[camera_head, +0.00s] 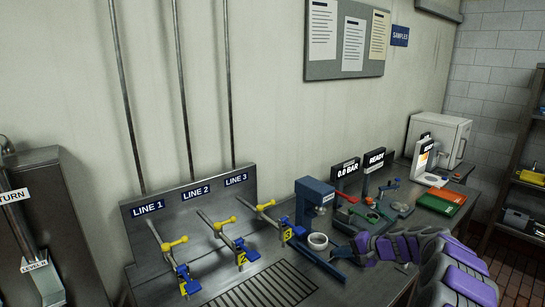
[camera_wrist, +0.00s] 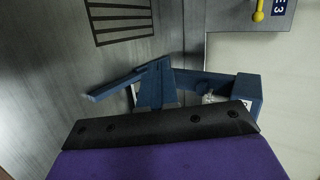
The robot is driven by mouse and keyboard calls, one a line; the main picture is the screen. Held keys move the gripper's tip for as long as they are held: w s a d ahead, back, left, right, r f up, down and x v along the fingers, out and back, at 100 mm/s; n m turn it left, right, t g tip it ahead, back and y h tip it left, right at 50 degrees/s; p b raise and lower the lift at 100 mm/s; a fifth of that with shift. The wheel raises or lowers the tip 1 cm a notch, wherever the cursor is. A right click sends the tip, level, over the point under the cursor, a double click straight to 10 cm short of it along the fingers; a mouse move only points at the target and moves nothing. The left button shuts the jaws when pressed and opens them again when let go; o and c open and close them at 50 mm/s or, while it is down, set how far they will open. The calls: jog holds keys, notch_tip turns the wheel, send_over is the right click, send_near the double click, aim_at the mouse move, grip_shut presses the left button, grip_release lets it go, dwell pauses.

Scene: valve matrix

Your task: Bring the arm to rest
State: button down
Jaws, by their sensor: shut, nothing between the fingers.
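My arm (camera_head: 465,283), grey with purple panels, reaches in from the lower right in the head view. Its end, my gripper (camera_head: 362,243), is small there, over the bench beside the blue press-like stand (camera_head: 313,205). The gripper is shut and empty. In the wrist view a dark bar (camera_wrist: 160,128) and a purple part of mine fill the bottom. Just beyond it the blue stand shows again (camera_wrist: 155,85). I cannot tell if they touch.
The metal bench (camera_head: 350,287) holds three yellow-handled valves (camera_head: 180,242) under LINE labels at left. A white cup (camera_head: 317,241) sits at the stand. Small signs, a green tray (camera_head: 437,205) and a white box (camera_head: 452,135) stand at right. A drain grille (camera_head: 262,287) lies in front.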

jog(key=s+a+r+n+g+h, duration=0.1)
jog(key=s+a+r+n+g, duration=0.3)
jog(key=s+a, duration=0.55)
jog(key=s+a+r+n+g, duration=0.15)
jog(key=s+a+r, duration=0.5)
jog(key=s, duration=0.65)
jog(key=s+d+f+g+h, duration=0.1)
jog(key=s+d+h, duration=0.1)
jog(key=s, duration=0.8)
jog(key=s+d+f+n+g+h, duration=0.1)
jog(key=s+d+h, duration=0.1)
jog(key=s, duration=0.9)
jog(key=s+d+f+n+g+h, duration=0.1)
jog(key=s+h, duration=0.3)
jog(key=s, duration=0.7)
jog(key=shift+d+f, duration=0.55)
jog(key=shift+d, duration=0.05)
